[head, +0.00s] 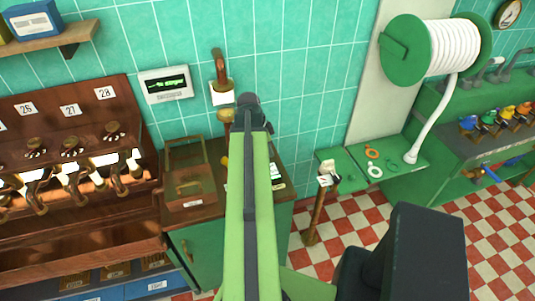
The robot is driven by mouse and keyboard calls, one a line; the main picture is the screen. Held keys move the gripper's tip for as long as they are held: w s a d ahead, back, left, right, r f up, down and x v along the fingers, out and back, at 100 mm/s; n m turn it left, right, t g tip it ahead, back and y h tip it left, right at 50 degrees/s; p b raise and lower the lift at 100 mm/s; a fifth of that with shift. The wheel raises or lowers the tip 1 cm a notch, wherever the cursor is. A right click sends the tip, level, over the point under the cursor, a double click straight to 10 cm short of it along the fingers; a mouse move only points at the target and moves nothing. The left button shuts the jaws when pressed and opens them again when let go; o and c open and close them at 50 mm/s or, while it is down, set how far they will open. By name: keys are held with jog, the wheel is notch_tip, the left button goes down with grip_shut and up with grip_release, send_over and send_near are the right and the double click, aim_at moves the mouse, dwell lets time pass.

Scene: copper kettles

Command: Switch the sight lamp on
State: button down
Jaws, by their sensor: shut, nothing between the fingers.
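My green arm reaches up the middle of the head view, and my dark gripper (248,103) is at its far end, in front of the tiled wall. Its fingers are shut with nothing visible held. I cannot pick out the sight lamp or its switch for certain. A copper pipe fitting (220,68) with a white label stands against the wall just left of my gripper. Below it a round copper piece (227,115) is partly hidden by my arm. My gripper looks close to these fittings, but I cannot tell whether it touches them.
A green cabinet (193,245) with a wooden box (188,187) stands below. A hose reel (452,48) and a green bench (480,150) are right. Checkered floor (375,205) shows between.

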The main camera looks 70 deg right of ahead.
aim_at(274, 171)
jog(key=b+x, duration=0.2)
jog(key=x, duration=0.1)
jog(key=b+x, duration=0.5)
jog(key=x, duration=0.1)
jog(key=shift+w+a+f+b, duration=0.25)
jog(key=shift+w+a+b, duration=0.05)
jog(key=shift+f, duration=0.15)
jog(key=shift+f+b, duration=0.3)
jog(key=shift+b, duration=0.15)
jog(key=shift+s+a+r, duration=0.1)
jog(key=shift+a+r, duration=0.05)
